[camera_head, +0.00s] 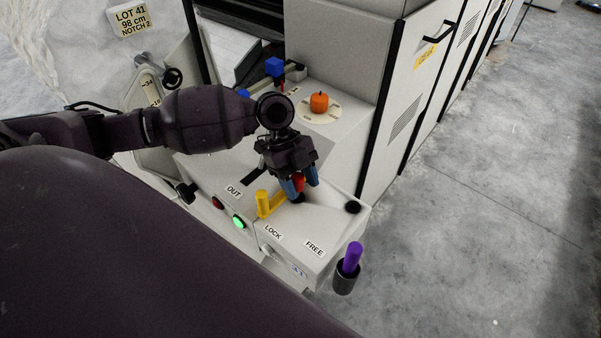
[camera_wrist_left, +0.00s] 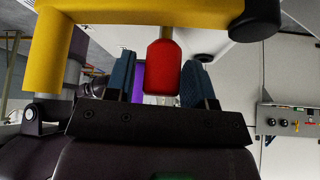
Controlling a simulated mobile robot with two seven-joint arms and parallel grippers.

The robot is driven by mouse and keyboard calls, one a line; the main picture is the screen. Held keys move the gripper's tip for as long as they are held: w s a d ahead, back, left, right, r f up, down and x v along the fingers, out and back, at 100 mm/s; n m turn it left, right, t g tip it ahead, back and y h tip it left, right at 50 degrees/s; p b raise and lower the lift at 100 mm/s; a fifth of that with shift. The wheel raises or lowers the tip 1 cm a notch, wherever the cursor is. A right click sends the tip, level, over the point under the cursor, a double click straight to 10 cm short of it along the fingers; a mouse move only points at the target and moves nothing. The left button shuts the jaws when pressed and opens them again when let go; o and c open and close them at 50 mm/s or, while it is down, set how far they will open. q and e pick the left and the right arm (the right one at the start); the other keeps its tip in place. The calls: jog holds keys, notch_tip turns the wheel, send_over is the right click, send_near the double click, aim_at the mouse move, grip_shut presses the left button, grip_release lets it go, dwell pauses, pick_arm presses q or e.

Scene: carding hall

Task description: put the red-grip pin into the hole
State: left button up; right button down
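The red-grip pin shows between the blue fingertips of my left gripper (camera_head: 300,181) in the head view. In the left wrist view its red grip (camera_wrist_left: 163,67) stands between the two blue fingers, with a gap on its left side, so the fingers look open around it. A short brassy neck shows at the grip's far end; where it ends is hidden. A dark round hole (camera_head: 353,207) is in the pale panel top near FREE. A yellow lever (camera_head: 263,205) lies beside the gripper near LOCK; its yellow bar (camera_wrist_left: 130,13) crosses the wrist view. My right gripper is not in view.
A purple-grip pin (camera_head: 353,256) stands in a dark cup (camera_head: 345,279) at the panel's front right corner. Green (camera_head: 239,222) and red (camera_head: 218,203) buttons sit on the front. An orange knob (camera_head: 319,102) and tall cabinet (camera_head: 410,90) stand behind. Open floor lies right.

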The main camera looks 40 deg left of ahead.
pick_arm(q)
jog(key=shift+o, duration=0.7)
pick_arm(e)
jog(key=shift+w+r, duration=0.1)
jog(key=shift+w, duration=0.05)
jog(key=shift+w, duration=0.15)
pick_arm(q)
jog(key=shift+a+r, duration=0.1)
jog(key=shift+r, duration=0.1)
jog(key=v, duration=1)
jog(key=shift+r+p, duration=0.25)
jog(key=shift+p, duration=0.05)
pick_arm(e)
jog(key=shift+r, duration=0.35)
pick_arm(q)
jog(key=shift+w, duration=0.1)
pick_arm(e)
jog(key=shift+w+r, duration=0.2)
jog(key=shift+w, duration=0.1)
pick_arm(q)
jog(key=shift+f, duration=0.1)
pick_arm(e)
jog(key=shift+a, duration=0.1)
